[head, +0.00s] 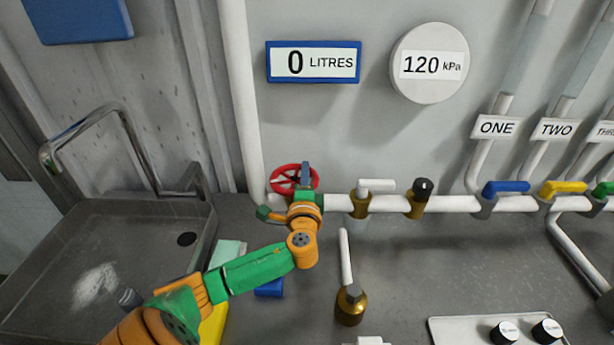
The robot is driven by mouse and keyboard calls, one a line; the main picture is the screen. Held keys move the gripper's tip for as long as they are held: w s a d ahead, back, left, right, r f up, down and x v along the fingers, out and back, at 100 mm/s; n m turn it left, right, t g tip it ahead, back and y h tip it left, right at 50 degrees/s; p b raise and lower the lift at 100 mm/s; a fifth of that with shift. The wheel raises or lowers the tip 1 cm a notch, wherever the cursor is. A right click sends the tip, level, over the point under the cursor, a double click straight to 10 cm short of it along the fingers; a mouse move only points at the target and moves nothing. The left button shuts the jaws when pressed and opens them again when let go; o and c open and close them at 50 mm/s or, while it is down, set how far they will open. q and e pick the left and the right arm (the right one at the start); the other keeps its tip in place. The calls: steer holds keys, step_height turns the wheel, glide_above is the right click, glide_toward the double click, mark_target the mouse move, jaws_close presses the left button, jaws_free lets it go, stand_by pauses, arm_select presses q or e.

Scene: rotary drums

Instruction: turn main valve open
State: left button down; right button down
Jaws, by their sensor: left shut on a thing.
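The main valve is a red handwheel (284,183) on the white pipe at the wall, in the middle of the head view. My left gripper (304,178) is at the wheel, with its arm reaching up from the lower left. Its fingers are shut on the wheel's right part; the wrist hides the lower part of the wheel. My right gripper does not show.
A metal sink (60,235) with a tap is at left. A litres display (313,62) reads 0 and a round gauge (429,63) reads 120 kPa. Blue (506,187) and yellow (561,189) valve handles sit right along the pipe. A brass fitting (351,306) stands on the counter.

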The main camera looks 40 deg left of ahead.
mark_target(294, 168)
arm_select(q)
steer(key=shift+w+a+f+n+g+y+b, duration=0.15)
steer(key=shift+n+g+y+b, duration=0.15)
steer(key=shift+n+g+y, duration=0.2)
steer(key=shift+s+a+n+g+y+b, duration=0.1)
steer(key=shift+n+g+y+b, duration=0.2)
steer(key=shift+n+g+y, duration=0.2)
steer(key=n+g+y+b, duration=0.1)
steer(key=n+g+b, duration=0.1)
steer(key=g+b, duration=0.1)
steer(key=a+n+g+y+b, duration=0.1)
steer(key=n+g+b, duration=0.2)
steer(key=g+b, duration=0.1)
steer(key=a+n+g+y+b, duration=0.1)
steer(key=n+g+y+b, duration=0.1)
steer(key=g+b, duration=0.2)
steer(key=shift+s+f, duration=0.1)
steer(key=shift+s, duration=0.1)
steer(key=shift+s+r+n+g+b, duration=0.1)
steer(key=shift+r+n+g+b, duration=0.15)
steer(key=shift+n+g+b, duration=0.55)
steer(key=c, duration=1.1)
jaws_free()
steer(key=o, duration=0.3)
steer(key=shift+a, duration=0.15)
steer(key=shift+o, duration=0.2)
steer(key=shift+s+a, duration=0.1)
